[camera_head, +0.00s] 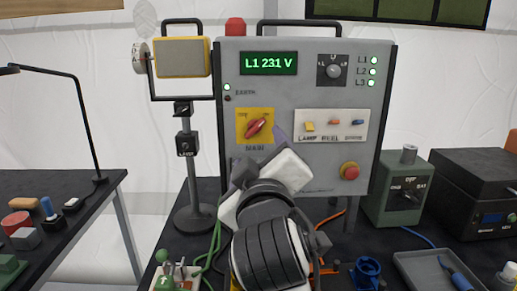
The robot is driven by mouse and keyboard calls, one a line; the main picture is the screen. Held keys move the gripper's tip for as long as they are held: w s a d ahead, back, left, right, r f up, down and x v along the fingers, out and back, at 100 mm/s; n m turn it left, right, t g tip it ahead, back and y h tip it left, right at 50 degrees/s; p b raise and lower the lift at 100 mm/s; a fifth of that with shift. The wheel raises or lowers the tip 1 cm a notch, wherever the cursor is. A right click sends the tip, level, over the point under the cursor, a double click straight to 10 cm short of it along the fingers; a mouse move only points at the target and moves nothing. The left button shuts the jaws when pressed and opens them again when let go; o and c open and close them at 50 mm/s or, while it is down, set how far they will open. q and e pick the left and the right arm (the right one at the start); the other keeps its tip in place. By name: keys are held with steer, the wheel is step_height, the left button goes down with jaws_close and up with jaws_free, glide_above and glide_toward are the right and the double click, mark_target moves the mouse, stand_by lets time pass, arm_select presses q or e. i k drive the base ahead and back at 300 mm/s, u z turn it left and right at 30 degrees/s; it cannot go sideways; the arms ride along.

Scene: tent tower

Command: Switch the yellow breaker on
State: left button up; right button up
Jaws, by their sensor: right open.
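The yellow breaker (309,126) is the leftmost of three small switches on a white plate on the grey control panel (310,82). The label under it seems to read LAMP. I cannot tell from its small lever whether it is up or down. My right gripper (266,155) is in front of the panel, below and left of the yellow breaker and apart from it in the picture. It is open; my wrist hides much of the jaws. My left gripper is not in view.
A red rotary switch (256,126) on a yellow plate is just above my right gripper. An orange breaker (334,123) and a blue breaker (358,122) sit right of the yellow one. A red button (350,172) is below them. A lamp (182,58) stands left.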

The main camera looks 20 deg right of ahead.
mark_target(309, 127)
steer(key=k, duration=1)
